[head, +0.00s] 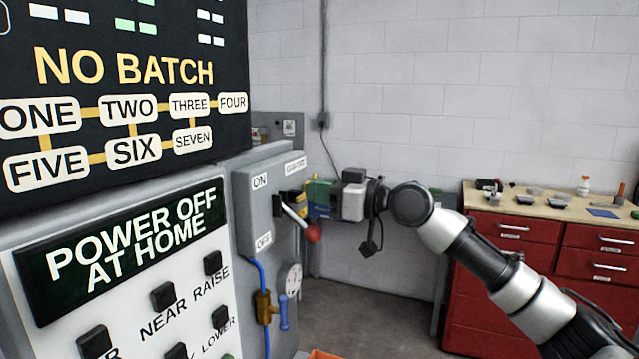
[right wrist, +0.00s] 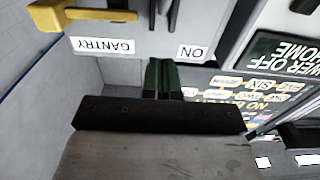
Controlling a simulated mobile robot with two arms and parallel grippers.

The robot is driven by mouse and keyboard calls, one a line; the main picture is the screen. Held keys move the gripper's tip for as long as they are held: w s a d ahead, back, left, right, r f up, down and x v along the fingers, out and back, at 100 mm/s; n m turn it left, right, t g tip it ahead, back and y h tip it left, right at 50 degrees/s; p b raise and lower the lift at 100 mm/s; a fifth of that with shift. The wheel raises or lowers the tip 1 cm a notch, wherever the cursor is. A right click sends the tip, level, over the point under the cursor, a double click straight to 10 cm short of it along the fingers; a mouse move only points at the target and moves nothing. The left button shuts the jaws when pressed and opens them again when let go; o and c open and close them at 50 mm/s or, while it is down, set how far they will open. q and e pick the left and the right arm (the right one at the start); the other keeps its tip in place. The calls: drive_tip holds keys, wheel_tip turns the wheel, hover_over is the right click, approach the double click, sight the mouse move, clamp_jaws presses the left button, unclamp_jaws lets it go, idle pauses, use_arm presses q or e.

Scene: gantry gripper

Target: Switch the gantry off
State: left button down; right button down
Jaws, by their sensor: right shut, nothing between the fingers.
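The grey switch box (head: 262,205) carries an ON label (head: 260,181), an OFF label (head: 263,241) and a GANTRY label (head: 295,165). A lever with a red ball knob (head: 313,233) sticks out from its front, between ON and OFF, sloping down to the right. My right gripper (head: 298,200) is at the box front, near the lever; contact cannot be told. In the right wrist view its dark green fingers (right wrist: 162,78) are together and empty, below the ON label (right wrist: 193,52) and the GANTRY label (right wrist: 103,46). My left gripper is out of view.
A yellow handle (right wrist: 88,15) shows beside the GANTRY label in the right wrist view. A panel reading POWER OFF AT HOME (head: 130,245) with black buttons stands at left, under a NO BATCH board (head: 125,68). A red drawer cabinet (head: 510,240) stands at right.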

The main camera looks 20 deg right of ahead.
drive_tip(key=b+v, duration=0.4)
drive_tip(key=v, duration=0.4)
drive_tip(key=shift+r+b, duration=0.35)
drive_tip(key=shift+s+d, duration=0.1)
